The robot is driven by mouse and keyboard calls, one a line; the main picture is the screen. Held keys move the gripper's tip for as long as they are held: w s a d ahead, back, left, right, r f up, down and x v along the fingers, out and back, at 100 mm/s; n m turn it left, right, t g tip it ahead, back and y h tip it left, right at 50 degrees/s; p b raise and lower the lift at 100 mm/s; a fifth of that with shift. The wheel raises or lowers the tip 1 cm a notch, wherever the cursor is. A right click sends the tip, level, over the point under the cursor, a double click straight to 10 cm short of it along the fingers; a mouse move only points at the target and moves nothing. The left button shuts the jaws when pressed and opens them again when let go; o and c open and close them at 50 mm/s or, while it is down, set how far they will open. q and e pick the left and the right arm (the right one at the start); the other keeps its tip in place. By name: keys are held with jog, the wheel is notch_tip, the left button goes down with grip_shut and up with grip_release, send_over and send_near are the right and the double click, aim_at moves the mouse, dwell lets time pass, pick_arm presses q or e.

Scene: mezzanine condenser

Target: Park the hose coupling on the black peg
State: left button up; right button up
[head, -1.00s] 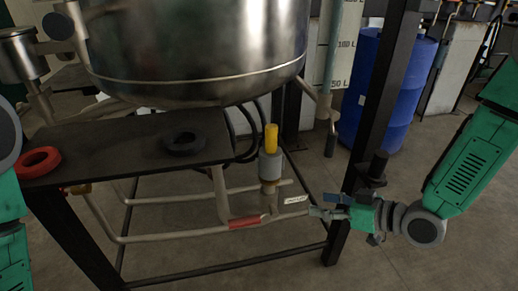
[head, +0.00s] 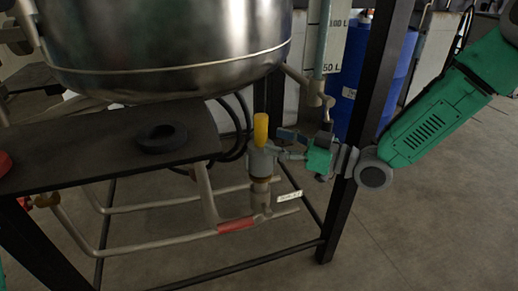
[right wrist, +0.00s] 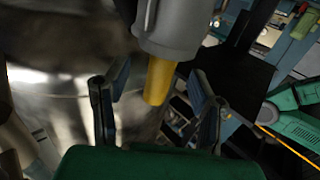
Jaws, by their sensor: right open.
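The hose coupling, a grey collar (head: 262,160) with a yellow upper part (head: 261,129), stands upright on a pipe right of the dark plate. My right gripper (head: 283,146) is open, its fingers pointing left at the coupling from its right side. In the right wrist view the yellow part (right wrist: 158,82) lies between the open fingers (right wrist: 160,70), below the grey collar (right wrist: 170,28). I cannot tell whether the fingers touch it. The black peg beside the dark post is not visible now; my right gripper and wrist cover that spot. My left gripper is out of view.
A steel vessel (head: 165,50) hangs above the dark plate (head: 95,150), which bears a black ring (head: 162,138) and a red ring (head: 4,163). A dark post (head: 375,75) stands behind my right wrist. A blue drum (head: 398,65) is beyond; floor at right is clear.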

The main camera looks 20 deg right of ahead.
aim_at(267, 141)
jog(key=x, duration=0.1)
jog(key=b+x, duration=0.1)
jog(key=x, duration=0.1)
jog(key=shift+w+a+f+b, duration=0.2)
jog(key=shift+f+b, duration=0.1)
jog(key=shift+f, duration=0.1)
jog(key=shift+w+a, duration=0.15)
jog(key=shift+a, duration=0.05)
jog(key=shift+a+r, duration=0.2)
grip_shut()
